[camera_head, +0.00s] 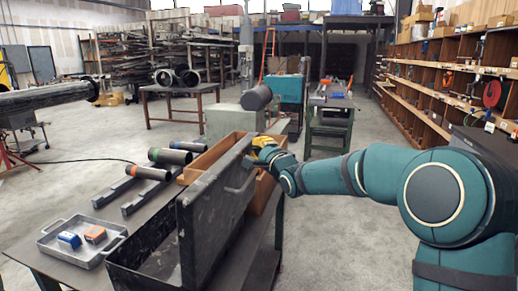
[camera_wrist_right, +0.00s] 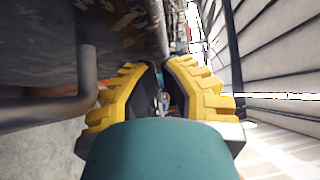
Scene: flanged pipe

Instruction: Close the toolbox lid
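The toolbox (camera_head: 150,272) is a dark, worn metal box at the front of the table. Its lid (camera_head: 215,220) stands up steeply, with a bar handle (camera_head: 240,182) on its outer right face. My right gripper (camera_head: 264,146), with yellow fingers, is at the lid's far upper corner. In the right wrist view the gripper (camera_wrist_right: 160,68) has a narrow gap between its fingertips, and nothing is clearly held. The dark lid (camera_wrist_right: 115,25) and its handle (camera_wrist_right: 88,80) are close on the left there. Contact with the lid cannot be told. My left gripper is out of view.
A grey tray (camera_head: 88,258) with a blue and an orange box lies left of the toolbox. Several dark pipes (camera_head: 148,172) with coloured bands rest behind it. A wooden crate (camera_head: 205,162) stands behind the lid. The floor right of the table is free.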

